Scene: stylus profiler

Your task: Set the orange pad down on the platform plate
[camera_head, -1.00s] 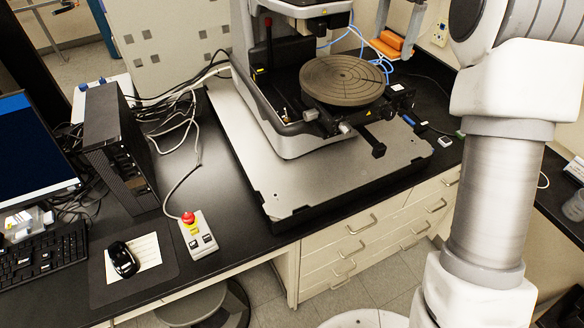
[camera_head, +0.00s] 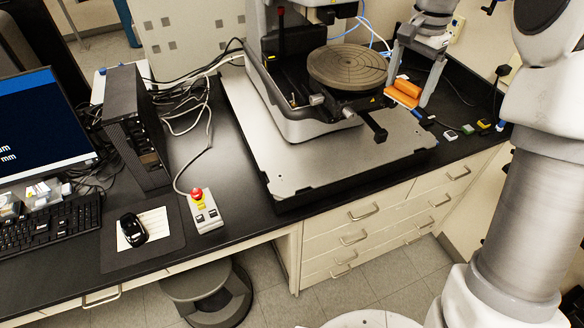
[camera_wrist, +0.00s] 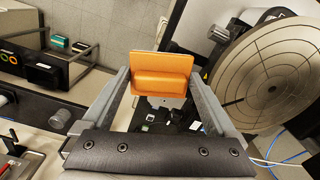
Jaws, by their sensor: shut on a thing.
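The orange pad (camera_head: 402,95) is held between the two long grey fingers of my gripper (camera_head: 408,90), above the right part of the platform plate in the head view. The pad, a flat piece with a raised block, also shows between the fingertips in the wrist view (camera_wrist: 162,66). The platform plate (camera_head: 335,163) is the broad, flat grey plate under the instrument. Its middle and front are bare. The pad appears raised above it, but the exact gap is hard to tell.
A round grooved disc (camera_head: 347,66) stands on the instrument left of my gripper; it also shows in the wrist view (camera_wrist: 272,78). Small coloured items (camera_head: 468,129) lie on the bench to the right.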

